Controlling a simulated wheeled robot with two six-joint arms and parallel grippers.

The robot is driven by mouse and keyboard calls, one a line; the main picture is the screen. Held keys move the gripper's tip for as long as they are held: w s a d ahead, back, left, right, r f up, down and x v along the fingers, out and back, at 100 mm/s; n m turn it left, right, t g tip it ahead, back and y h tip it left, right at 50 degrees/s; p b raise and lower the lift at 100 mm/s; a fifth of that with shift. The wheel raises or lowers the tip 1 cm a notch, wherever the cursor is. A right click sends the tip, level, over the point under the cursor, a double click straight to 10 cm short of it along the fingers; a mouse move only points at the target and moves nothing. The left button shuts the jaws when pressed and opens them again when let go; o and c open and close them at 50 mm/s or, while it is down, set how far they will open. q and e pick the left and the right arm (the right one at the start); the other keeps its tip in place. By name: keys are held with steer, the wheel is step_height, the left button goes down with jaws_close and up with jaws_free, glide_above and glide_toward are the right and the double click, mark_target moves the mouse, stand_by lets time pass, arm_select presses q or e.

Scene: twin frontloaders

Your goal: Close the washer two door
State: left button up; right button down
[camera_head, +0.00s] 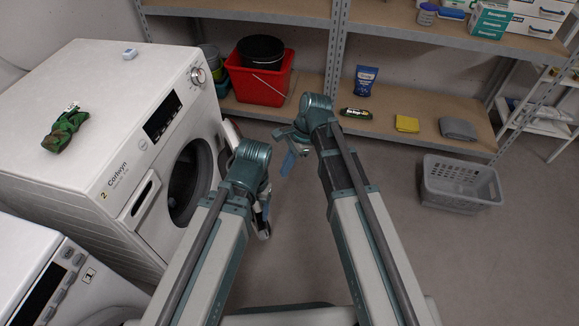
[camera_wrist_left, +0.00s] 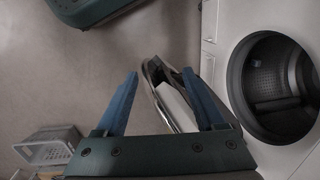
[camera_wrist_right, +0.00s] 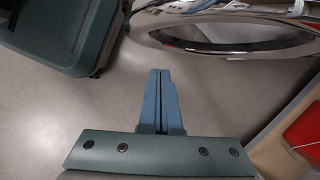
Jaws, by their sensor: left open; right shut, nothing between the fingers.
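Washer two (camera_head: 130,150), a white front-loader marked 2, stands at the left with its dark drum opening (camera_head: 190,180) uncovered. Its round door (camera_head: 229,134) is swung open, partly hidden behind my left arm in the head view. My left gripper (camera_head: 262,200) is open beside the door. In the left wrist view the door (camera_wrist_left: 172,100) shows edge-on between the spread fingers, nearer the right finger; I cannot tell whether they touch. My right gripper (camera_head: 289,160) is shut and empty, off to the door's right. In the right wrist view the door ring (camera_wrist_right: 230,36) lies beyond the fingertips.
Washer one (camera_head: 60,275) stands at the lower left. A red bin (camera_head: 258,82) sits on the low shelf (camera_head: 415,105) behind. A grey basket (camera_head: 461,184) stands on the floor at right. The floor between is clear.

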arm_select(q)
steer(key=shift+f+b, duration=1)
steer(key=shift+f, duration=0.55)
arm_select(e)
steer(key=s+a+f, duration=0.1)
steer(key=a+f, duration=0.2)
steer(key=a, duration=0.2)
steer(key=shift+s, duration=0.4)
steer(key=shift+a, duration=0.1)
